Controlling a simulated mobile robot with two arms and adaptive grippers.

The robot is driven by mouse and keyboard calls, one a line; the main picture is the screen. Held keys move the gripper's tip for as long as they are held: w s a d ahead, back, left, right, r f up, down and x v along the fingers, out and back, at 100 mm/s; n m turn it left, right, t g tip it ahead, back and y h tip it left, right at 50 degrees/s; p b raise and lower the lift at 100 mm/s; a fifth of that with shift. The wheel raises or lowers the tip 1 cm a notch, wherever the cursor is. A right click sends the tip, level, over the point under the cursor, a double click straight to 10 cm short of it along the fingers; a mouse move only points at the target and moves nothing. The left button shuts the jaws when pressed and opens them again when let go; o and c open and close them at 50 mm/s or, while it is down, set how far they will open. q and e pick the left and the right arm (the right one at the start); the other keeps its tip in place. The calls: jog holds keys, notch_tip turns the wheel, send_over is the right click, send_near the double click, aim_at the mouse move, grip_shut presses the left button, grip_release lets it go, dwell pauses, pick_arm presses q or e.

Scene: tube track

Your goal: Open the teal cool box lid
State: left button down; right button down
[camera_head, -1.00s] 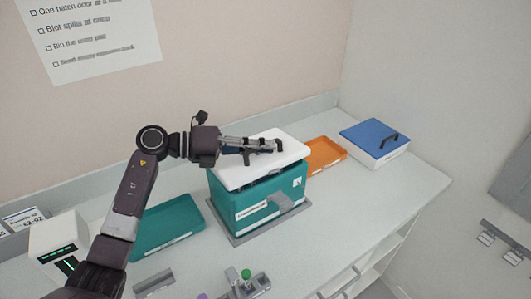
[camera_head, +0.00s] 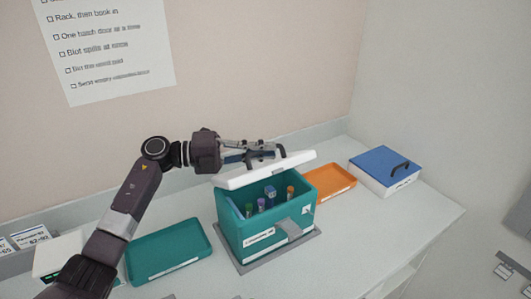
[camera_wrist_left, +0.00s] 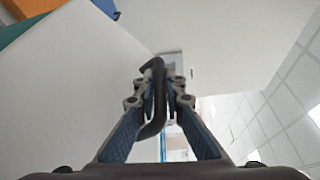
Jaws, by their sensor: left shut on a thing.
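The teal cool box (camera_head: 262,232) stands on a grey mat on the counter. Its white lid (camera_head: 290,168) is raised and tilted, with its front edge lifted off the box. Several tubes with coloured caps (camera_head: 270,192) show inside. My left gripper (camera_head: 262,154) is above the lid, shut on the lid's dark handle (camera_head: 281,152). In the left wrist view the handle (camera_wrist_left: 158,100) stands between the fingers (camera_wrist_left: 160,90), and the lid's white face (camera_wrist_left: 70,100) fills the left side. My right gripper is not in view.
A teal tray (camera_head: 168,253) lies left of the box. An orange tray (camera_head: 328,183) and a white box with a blue lid (camera_head: 385,168) stand to the right. A pale device (camera_head: 58,256) is at the far left, behind my arm. The front right counter is clear.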

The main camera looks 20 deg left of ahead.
pick_arm(q)
jog(key=c, duration=2.3)
grip_release()
jog(key=shift+a, duration=0.1)
jog(key=v, duration=1.2)
